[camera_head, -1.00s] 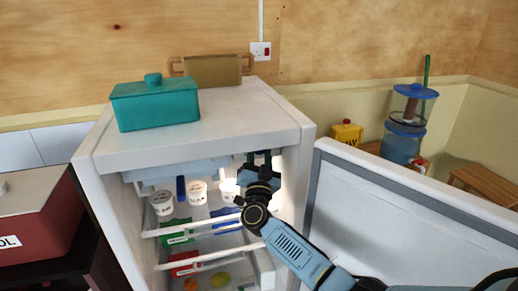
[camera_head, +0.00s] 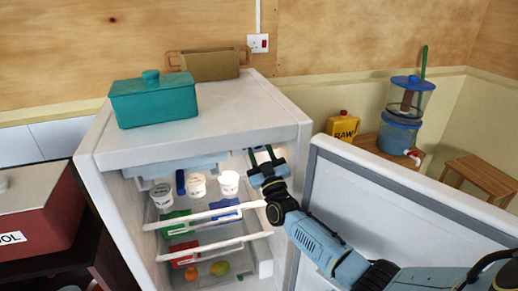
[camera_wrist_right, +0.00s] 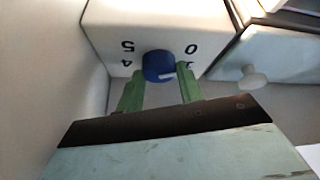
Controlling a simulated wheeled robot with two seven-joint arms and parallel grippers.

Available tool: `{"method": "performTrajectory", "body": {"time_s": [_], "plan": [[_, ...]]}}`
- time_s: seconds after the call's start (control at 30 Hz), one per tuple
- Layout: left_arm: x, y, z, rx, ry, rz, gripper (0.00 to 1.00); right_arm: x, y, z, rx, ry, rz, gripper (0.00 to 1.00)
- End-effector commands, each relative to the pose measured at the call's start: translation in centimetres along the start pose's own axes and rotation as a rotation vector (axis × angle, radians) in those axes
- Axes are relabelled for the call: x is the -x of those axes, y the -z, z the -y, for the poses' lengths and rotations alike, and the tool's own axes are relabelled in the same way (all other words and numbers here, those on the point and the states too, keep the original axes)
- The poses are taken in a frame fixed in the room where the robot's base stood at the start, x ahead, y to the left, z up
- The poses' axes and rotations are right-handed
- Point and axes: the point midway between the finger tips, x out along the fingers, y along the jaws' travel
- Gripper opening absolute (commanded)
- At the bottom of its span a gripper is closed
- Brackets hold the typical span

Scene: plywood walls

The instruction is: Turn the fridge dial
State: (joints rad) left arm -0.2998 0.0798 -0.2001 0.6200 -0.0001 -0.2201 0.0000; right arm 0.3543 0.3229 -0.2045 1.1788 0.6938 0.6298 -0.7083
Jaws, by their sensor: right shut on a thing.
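The white fridge (camera_head: 215,130) stands with its front open in the head view. The blue fridge dial (camera_wrist_right: 158,65) shows in the right wrist view on a white housing (camera_wrist_right: 120,22) marked with 5 and 0. A pale mark sits on the dial's lower right. My right gripper (camera_wrist_right: 160,92) has one green finger on each side of the dial and is shut on it. In the head view the right gripper (camera_head: 262,155) reaches in at the fridge's upper right inner side, and the dial is hidden there. My left gripper is not in view.
White tubs (camera_head: 196,186) stand on the fridge's upper shelf, left of my right gripper. The open fridge door (camera_head: 350,210) stands to the right of my arm. A teal lidded box (camera_head: 155,102) rests on the fridge top.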

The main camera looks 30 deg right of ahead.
Motion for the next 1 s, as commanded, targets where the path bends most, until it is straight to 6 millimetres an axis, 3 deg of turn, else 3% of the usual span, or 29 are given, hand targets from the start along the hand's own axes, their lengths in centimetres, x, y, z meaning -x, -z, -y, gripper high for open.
{"method": "performTrajectory", "body": {"time_s": [0.57, 0.6, 0.77, 1.0], "plan": [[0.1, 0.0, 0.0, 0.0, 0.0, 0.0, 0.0, 0.08, -0.1, 0.0, 0.033, 0.019, -0.001, 0.14], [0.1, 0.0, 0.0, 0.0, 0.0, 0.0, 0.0, 0.08, -0.1, -0.01, 0.033, 0.019, -0.001, 0.38], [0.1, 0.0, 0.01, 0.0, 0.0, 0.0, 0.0, 0.05, -0.07, -0.01, 0.032, 0.018, -0.002, 0.58], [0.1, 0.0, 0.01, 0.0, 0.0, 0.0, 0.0, 0.01, -0.02, -0.03, 0.031, 0.018, -0.003, 0.58]]}}
